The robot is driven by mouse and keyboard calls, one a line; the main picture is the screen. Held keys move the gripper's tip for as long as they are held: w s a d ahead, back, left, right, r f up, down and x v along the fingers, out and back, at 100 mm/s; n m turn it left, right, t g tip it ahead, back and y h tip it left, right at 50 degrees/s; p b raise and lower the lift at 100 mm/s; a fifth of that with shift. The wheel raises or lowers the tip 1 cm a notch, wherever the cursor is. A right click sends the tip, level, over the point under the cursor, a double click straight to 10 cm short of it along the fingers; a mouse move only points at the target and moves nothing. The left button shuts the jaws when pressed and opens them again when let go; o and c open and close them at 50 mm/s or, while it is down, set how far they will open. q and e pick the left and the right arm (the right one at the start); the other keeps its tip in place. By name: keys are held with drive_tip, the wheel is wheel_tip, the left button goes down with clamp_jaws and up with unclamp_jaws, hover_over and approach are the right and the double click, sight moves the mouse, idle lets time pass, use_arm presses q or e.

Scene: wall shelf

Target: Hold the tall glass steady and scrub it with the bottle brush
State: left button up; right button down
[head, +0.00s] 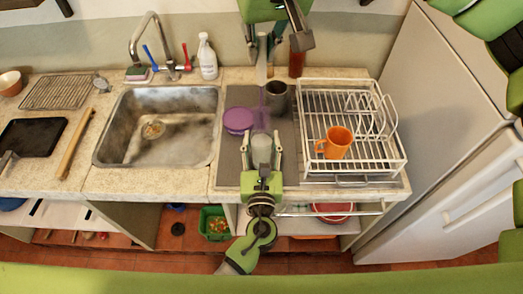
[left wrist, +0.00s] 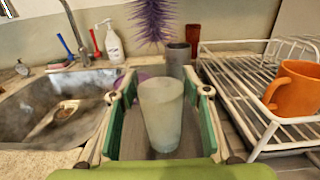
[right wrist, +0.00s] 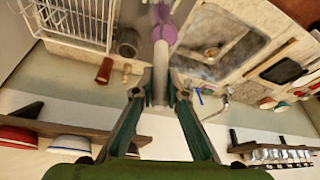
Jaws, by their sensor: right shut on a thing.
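The tall glass (head: 262,148) is translucent and stands upright on the grey mat beside the sink. In the left wrist view the glass (left wrist: 162,115) is between the fingers of my left gripper (left wrist: 160,100), with gaps on both sides. My left gripper (head: 262,160) is open around it, coming from the front edge. My right gripper (head: 262,40) is shut on the pale handle (right wrist: 160,75) of the bottle brush, coming from above. The purple bristles (left wrist: 153,20) hang down above and beyond the glass, apart from it in the left wrist view.
A purple dish (head: 238,120) and a dark grey cup (head: 277,97) stand close behind the glass. A white dish rack (head: 390,165) with an orange mug (head: 336,142) is on the right. The sink (head: 155,158) is on the left. A brown bottle (head: 297,62) stands at the wall.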

use_arm(q)
drive_tip(key=o, duration=0.4)
drive_tip(key=s, duration=1.2)
use_arm(e)
drive_tip(key=shift+f, duration=0.1)
